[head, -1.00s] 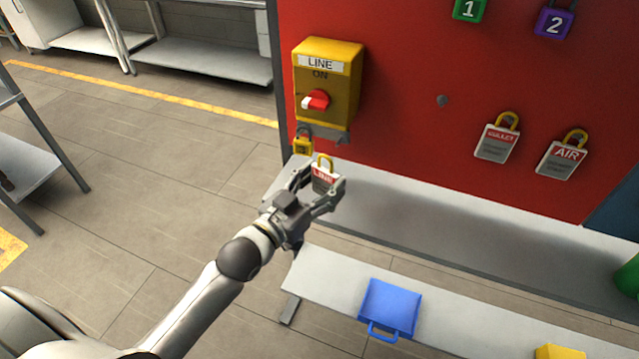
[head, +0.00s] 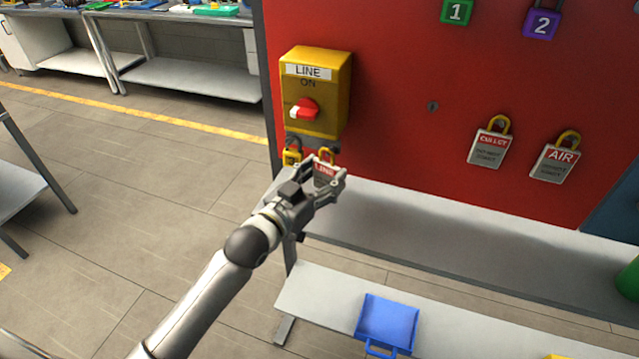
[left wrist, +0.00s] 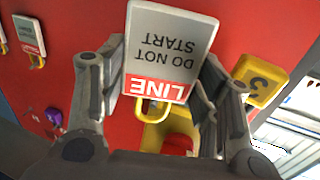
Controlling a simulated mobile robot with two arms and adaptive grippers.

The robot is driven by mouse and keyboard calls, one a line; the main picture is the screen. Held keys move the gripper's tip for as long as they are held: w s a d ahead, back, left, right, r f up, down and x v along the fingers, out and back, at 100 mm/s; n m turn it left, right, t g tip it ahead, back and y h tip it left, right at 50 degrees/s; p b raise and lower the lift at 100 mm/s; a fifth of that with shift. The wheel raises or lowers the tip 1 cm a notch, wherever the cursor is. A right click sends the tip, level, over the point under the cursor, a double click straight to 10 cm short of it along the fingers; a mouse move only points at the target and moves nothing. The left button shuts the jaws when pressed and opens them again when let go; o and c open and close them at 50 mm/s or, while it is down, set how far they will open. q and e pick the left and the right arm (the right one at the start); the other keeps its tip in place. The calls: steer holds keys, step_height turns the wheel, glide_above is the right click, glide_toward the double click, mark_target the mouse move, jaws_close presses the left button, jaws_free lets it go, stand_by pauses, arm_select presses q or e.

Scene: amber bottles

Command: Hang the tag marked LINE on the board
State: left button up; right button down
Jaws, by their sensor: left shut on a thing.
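The LINE tag (head: 324,170) has a white and red face and a yellow loop. In the left wrist view, the tag (left wrist: 170,45) appears upside down, reading LINE and DO NOT START. My left gripper (head: 327,174) is shut on it, with a finger at each side. It holds the tag close to the red board (head: 400,50), just below the yellow LINE switch box (head: 314,95). A bare peg (head: 432,106) shows on the board to the right of the box. Whether the tag's loop touches anything is unclear. My right gripper is not in view.
CULLET (head: 489,143) and AIR (head: 555,158) tags hang at right. A grey ledge (head: 430,222) and a blue tray (head: 387,322) lie below.

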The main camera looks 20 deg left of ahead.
arm_select(q)
steer(key=shift+w+f+b, duration=0.15)
steer(key=shift+w+b, duration=0.2)
steer(key=shift+w, duration=0.45)
steer(key=shift+w+f, duration=0.3)
steer(key=shift+w, duration=0.2)
steer(key=o, duration=1.1)
steer(key=shift+f, duration=0.1)
steer(key=shift+s, duration=0.1)
steer(key=shift+s, duration=0.2)
steer(key=v, duration=1.1)
steer(key=shift+s+a, duration=0.1)
steer(key=shift+s, duration=0.1)
